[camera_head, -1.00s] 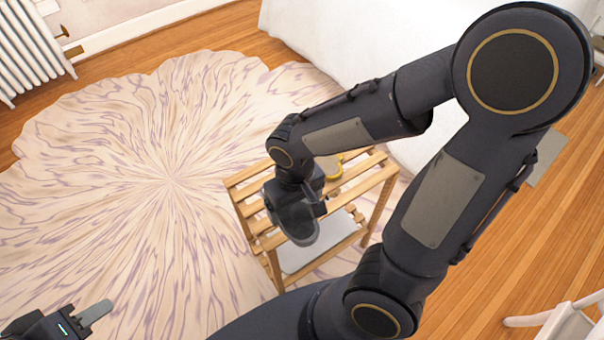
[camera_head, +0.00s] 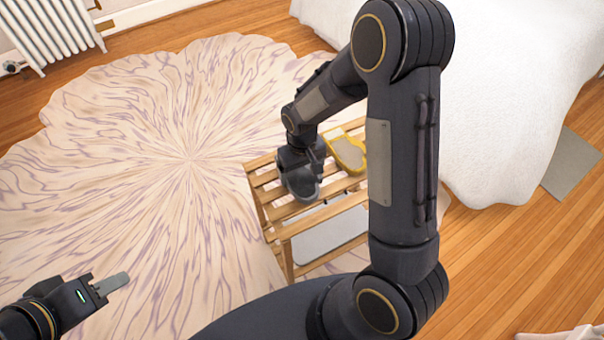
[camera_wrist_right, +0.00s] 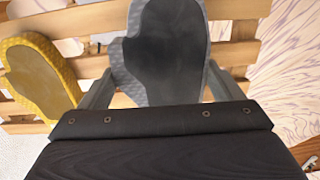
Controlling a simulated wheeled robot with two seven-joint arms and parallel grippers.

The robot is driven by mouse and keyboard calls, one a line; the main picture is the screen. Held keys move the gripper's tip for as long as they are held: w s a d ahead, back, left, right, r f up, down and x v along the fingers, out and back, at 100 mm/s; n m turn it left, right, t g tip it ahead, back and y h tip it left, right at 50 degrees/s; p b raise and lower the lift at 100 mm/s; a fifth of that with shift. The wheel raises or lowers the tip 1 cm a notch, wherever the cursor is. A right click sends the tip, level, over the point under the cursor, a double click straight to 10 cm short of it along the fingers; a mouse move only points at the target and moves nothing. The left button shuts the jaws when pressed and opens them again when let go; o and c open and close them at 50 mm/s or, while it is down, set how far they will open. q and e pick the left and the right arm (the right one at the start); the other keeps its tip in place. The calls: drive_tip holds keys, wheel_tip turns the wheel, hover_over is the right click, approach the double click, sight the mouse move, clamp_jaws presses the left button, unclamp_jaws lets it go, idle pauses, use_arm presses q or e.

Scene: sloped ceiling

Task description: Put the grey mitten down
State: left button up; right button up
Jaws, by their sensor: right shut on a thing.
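The grey mitten (camera_head: 302,184) is held by my right gripper (camera_head: 298,170) at the left part of the slatted wooden rack (camera_head: 284,232). In the right wrist view the grey mitten (camera_wrist_right: 160,55) lies between the two fingers of my right gripper (camera_wrist_right: 160,85), over the slats. I cannot tell whether it touches them. My left gripper (camera_head: 112,284) is at the lower left over the rug, away from the rack; its fingers overlap in view, so its opening is unclear.
A yellow mitten (camera_head: 348,153) lies on the rack to the right of the grey one; it also shows in the right wrist view (camera_wrist_right: 38,80). A white board (camera_head: 330,237) is on the lower shelf. A white-covered bed (camera_head: 500,110) stands right of the rack. The patterned rug (camera_head: 150,170) is clear.

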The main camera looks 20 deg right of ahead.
drive_tip(key=shift+f, duration=0.75)
drive_tip(key=shift+f, duration=0.15)
drive_tip(key=o, duration=0.8)
